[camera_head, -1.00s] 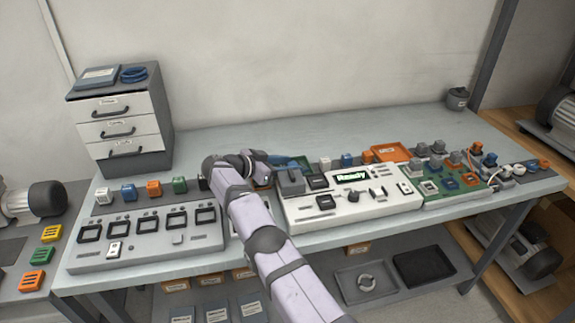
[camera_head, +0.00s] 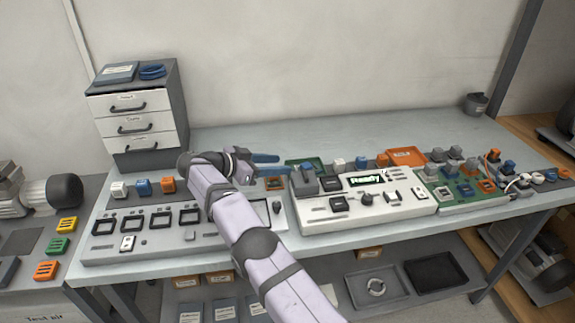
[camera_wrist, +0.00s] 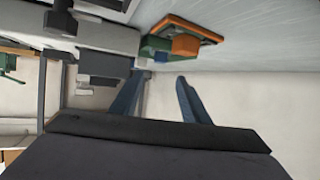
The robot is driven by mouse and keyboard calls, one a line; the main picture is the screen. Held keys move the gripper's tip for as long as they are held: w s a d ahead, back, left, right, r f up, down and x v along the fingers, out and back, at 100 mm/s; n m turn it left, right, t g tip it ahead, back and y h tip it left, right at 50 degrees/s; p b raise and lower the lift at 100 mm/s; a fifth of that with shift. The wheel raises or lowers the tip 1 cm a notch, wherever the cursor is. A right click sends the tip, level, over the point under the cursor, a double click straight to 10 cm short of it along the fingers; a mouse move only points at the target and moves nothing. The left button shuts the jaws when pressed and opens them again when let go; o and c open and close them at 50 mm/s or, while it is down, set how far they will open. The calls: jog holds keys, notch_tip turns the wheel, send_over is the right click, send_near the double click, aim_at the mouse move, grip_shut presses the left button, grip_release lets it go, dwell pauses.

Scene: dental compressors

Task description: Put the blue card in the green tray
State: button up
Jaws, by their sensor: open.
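The green tray (camera_head: 318,163) lies on the bench behind the white device, partly hidden by the device's grey block. My gripper (camera_head: 282,163) has two blue fingers, apart and with nothing visible between them, just left of the tray. In the wrist view my gripper (camera_wrist: 158,82) also shows spread fingers, and the picture looks upside down. I cannot pick out a blue card with certainty. Small blue blocks stand at the left row (camera_head: 143,187) and behind the white device (camera_head: 362,163).
The white device (camera_head: 340,208) with a lit "Ready" display stands right of my arm. An orange tray (camera_head: 407,157) lies behind it. A grey socket panel (camera_head: 110,252) and a drawer cabinet (camera_head: 135,105) are at left. The back of the bench is clear.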

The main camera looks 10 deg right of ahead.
jog(key=shift+v, duration=1)
jog(key=w+r+n+t+y+p, duration=0.2)
jog(key=w+r+n+t+y, duration=0.25)
jog(key=r, duration=0.55)
jog(key=w+r+n+t+y+p, duration=0.2)
jog(key=w+r+n+t, duration=0.1)
jog(key=w+r+t, duration=0.5)
jog(key=s+a+f+n+g+y+p, duration=0.1)
jog(key=s+f+n+g+y+p, duration=0.25)
jog(key=s, duration=0.65)
jog(key=s+a+f+n+g+y, duration=0.1)
jog(key=s+f+n+g+y, duration=0.35)
jog(key=s, duration=0.65)
jog(key=s+d+f+g, duration=0.2)
jog(key=s+f+g, duration=0.1)
jog(key=s, duration=0.7)
jog(key=s+d+f+m+g+h+p, duration=0.1)
jog(key=s+d+f+g, duration=0.2)
jog(key=s, duration=0.8)
jog(key=s+d+f+m+g+h+p, duration=0.1)
jog(key=s+d+f+g, duration=0.2)
jog(key=s, duration=0.8)
jog(key=shift+f+g, duration=0.45)
jog(key=shift+f, duration=0.4)
